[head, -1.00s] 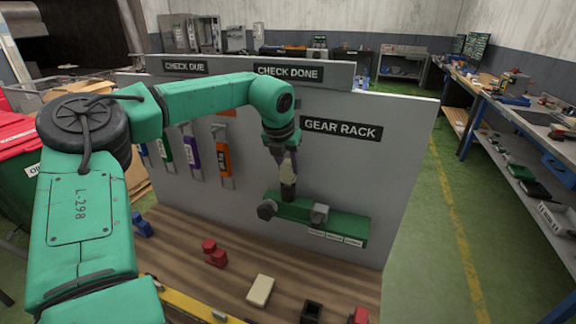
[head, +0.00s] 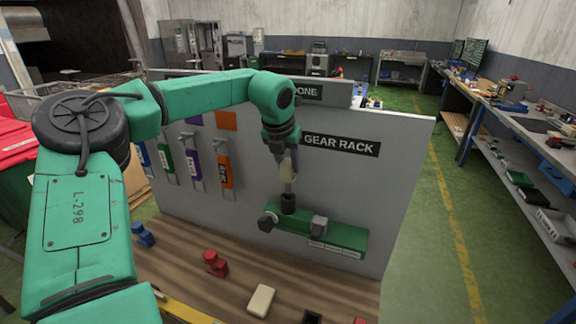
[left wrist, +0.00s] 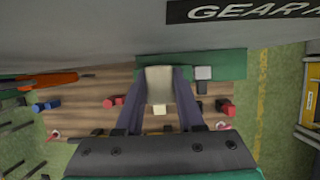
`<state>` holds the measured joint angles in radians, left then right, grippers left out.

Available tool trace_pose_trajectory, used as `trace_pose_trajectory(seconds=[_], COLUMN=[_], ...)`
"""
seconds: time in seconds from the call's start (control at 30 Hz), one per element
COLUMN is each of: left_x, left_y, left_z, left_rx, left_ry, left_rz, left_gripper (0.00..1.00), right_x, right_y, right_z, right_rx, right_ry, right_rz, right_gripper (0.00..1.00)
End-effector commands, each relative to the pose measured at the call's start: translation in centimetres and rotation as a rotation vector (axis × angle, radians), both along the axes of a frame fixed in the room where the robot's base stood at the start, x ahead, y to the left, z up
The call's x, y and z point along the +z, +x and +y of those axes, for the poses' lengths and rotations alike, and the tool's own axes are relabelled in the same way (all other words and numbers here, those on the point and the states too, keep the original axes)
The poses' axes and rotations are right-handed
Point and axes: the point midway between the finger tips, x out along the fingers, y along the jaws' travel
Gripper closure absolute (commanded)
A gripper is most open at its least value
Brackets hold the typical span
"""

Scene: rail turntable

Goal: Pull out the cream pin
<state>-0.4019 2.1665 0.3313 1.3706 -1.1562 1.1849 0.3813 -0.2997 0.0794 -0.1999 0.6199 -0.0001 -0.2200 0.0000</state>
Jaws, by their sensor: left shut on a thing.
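My left gripper (head: 288,178) is shut on the cream pin (head: 288,168) above the left part of the green rack (head: 345,236) on the grey panel. In the left wrist view the cream pin (left wrist: 159,84) fills the space between the two dark fingers (left wrist: 159,100). My right gripper is not in view.
A cream block (head: 261,300), a red piece (head: 215,263) and a blue piece (head: 143,234) stand on the wooden bench top. Handled tools, including an orange one (head: 225,171), hang left of my gripper. The GEAR RACK sign (head: 340,145) is on the panel at right.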

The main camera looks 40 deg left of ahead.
Motion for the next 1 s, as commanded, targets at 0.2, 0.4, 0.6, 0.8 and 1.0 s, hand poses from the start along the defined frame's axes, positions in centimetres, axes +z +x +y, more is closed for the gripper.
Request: trace_pose_trajectory(seconds=[0.2, 0.4, 0.6, 0.8, 1.0], left_x=[1.5, 1.7, 2.0, 4.0, 6.0], left_y=[0.0, 0.0, 0.0, 0.0, 0.0], left_z=[0.0, 0.0, 0.0, 0.0, 0.0], left_rx=[0.0, 0.0, 0.0, 0.0, 0.0], left_ry=[-0.001, -0.001, -0.001, 0.001, 0.0], left_rz=[-0.001, -0.001, -0.001, -0.002, -0.001], left_gripper=[1.0, 1.0, 1.0, 1.0, 1.0], right_x=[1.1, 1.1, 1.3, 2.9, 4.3], right_y=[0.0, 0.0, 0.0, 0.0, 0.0], right_z=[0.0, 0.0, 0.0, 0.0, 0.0], right_rx=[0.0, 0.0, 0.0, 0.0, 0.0], right_ry=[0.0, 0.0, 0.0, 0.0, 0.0], right_rz=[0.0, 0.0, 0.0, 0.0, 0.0], right_gripper=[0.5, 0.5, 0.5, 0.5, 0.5])
